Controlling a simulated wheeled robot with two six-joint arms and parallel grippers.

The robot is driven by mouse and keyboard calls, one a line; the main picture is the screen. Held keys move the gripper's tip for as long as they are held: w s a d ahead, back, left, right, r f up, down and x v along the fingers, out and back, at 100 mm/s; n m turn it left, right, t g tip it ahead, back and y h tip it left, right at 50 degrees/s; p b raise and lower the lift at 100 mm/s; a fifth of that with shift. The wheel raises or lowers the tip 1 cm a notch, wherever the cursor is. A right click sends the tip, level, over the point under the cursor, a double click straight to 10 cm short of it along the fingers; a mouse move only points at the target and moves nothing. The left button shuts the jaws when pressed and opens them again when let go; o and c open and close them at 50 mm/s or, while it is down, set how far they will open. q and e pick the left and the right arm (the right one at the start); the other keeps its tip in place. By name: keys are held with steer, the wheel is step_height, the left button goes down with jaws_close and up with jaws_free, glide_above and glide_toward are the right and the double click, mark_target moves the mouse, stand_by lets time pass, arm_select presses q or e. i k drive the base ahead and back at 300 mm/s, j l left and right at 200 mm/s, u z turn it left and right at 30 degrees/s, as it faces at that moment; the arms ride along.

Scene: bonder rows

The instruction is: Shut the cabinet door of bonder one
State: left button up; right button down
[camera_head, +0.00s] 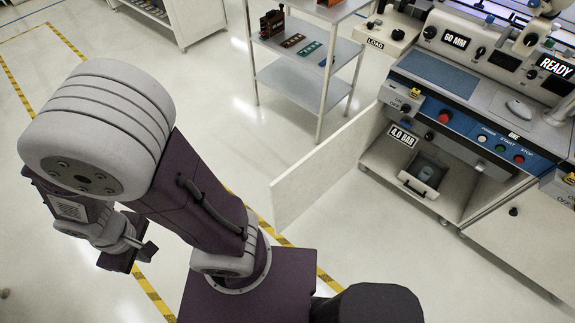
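The cabinet door (325,172) is a pale flat panel. It stands open, swung out from the left side of the bonder's lower cabinet, its free edge toward my arm. The cabinet opening (455,190) shows a small tray with a handle (418,187) inside. My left gripper (130,258) hangs at the left, past my folded arm, well apart from the door. It points away from the camera, so I cannot tell whether its fingers are open. My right gripper is not in view.
The bonder's blue control panel (480,138) is above the cabinet. A second closed panel (525,238) is at its right. A metal shelf rack (300,75) stands behind the door. Yellow-black floor tape (325,280) crosses the floor, which is clear left of the door.

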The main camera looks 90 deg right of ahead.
mark_target(292, 193)
steer(key=i+l+z, duration=0.2)
steer(key=z, duration=0.25)
steer(key=i+z, duration=0.65)
steer(key=z, duration=0.25)
steer(key=i+z, duration=0.3)
steer(key=z, duration=0.2)
steer(key=i+j+z, duration=0.25)
steer(key=z, duration=0.2)
steer(key=i+l+z, duration=0.1)
steer(key=z, duration=0.35)
steer(key=i+z, duration=0.2)
steer(key=z, duration=0.25)
steer(key=i+z, duration=0.15)
steer(key=z, duration=0.3)
steer(key=i+j+z, duration=0.15)
steer(key=z, duration=0.3)
steer(key=i+j+z, duration=0.15)
steer(key=z, duration=0.35)
steer(key=i+j+z, duration=0.1)
steer(key=z, duration=0.35)
steer(key=j+z, duration=0.3)
steer(key=z, duration=0.15)
steer(key=i, duration=0.05)
